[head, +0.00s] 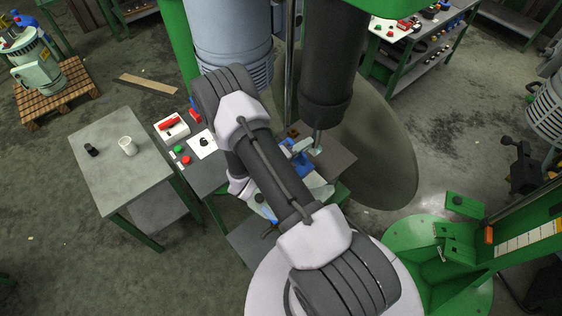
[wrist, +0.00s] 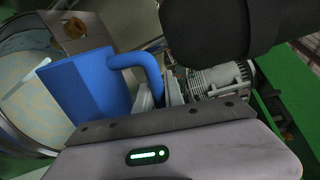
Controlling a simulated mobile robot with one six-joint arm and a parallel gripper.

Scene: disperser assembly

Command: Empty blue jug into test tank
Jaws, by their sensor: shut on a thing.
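The blue jug (wrist: 92,88) is in the wrist view at left of centre, with its curved handle (wrist: 148,68) at the right. My gripper (wrist: 160,95) is shut on the handle. Behind the jug at the left is a round metal vessel (wrist: 25,142) with pale yellow and bluish contents, likely the test tank. A pale strip crosses in front of it near the jug; I cannot tell if it is liquid. In the head view only a part of the blue jug (head: 299,160) shows beside my arm. The inside of the jug is hidden.
A dark cylindrical machine body (head: 330,60) hangs close above the jug, with a thin shaft. A grey side table (head: 105,160) holds a white cup (head: 128,146) and a black part (head: 91,150). A control box (head: 172,128) stands nearby.

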